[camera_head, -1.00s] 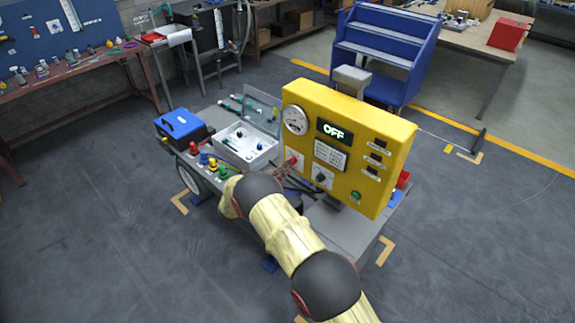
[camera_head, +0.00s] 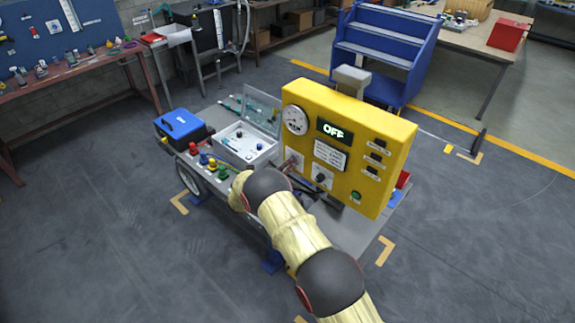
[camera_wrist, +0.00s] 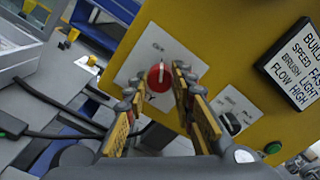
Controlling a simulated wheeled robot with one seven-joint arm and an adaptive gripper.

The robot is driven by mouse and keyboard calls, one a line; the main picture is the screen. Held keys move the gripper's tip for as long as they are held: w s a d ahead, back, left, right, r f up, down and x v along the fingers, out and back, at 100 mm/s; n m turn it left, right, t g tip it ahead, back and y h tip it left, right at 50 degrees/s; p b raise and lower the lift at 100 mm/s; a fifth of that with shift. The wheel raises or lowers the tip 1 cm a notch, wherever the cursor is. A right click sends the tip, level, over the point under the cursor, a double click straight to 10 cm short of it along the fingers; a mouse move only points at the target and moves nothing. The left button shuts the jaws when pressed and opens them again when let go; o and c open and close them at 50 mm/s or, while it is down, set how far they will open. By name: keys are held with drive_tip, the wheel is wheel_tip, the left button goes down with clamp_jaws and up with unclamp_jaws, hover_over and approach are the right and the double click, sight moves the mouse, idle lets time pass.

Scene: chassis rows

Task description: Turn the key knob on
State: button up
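A yellow control panel (camera_head: 345,150) stands on a grey cart, and its display (camera_head: 334,131) reads OFF. In the wrist view a red round knob (camera_wrist: 159,77) with a pale bar across it sits on a white plate. A black knob (camera_wrist: 232,122) sits on another white plate to its right; it also shows in the head view (camera_head: 320,179). I cannot tell from a label which is the key knob. My gripper (camera_wrist: 160,84) is open, with one finger on each side of the red knob. Contact with it cannot be made out. In the head view the red knob is hidden.
The panel also carries a round gauge (camera_head: 295,120), several black switches and a green button (camera_head: 356,196). A grey open case (camera_head: 246,146), a blue box (camera_head: 180,126) and several coloured knobs lie left of it on the cart.

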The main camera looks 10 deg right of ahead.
clamp_jaws()
drive_tip(key=shift+m+b, duration=0.35)
drive_tip(key=shift+m, duration=0.05)
drive_tip(key=m+b, duration=0.9)
drive_tip(key=m, duration=0.2)
idle(0.6)
drive_tip(key=shift+o, duration=2.1)
unclamp_jaws()
drive_tip(key=shift+o, duration=0.7)
